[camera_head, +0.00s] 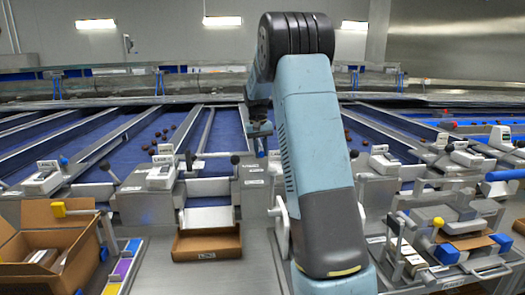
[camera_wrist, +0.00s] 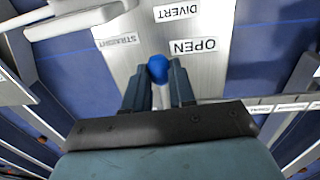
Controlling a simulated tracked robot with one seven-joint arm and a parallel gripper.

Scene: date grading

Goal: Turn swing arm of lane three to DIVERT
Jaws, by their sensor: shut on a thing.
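In the wrist view a round blue knob (camera_wrist: 157,68) sits between the two fingertips of my gripper (camera_wrist: 159,86), which is shut on it. The knob is over a pale metal plate (camera_wrist: 146,52) with the labels STRAIGHT (camera_wrist: 120,40) to its upper left, DIVERT (camera_wrist: 176,11) above and OPEN (camera_wrist: 194,46) to its upper right. The arm under the knob is hidden, so its pointing direction cannot be told.
Blue sorting lanes (camera_head: 225,130) with dark dates run away behind metal dividers. Levers with black knobs (camera_head: 235,159) stand close beside my gripper. A cardboard tray (camera_head: 207,242) lies in front, and an open carton (camera_head: 45,225) is at the left.

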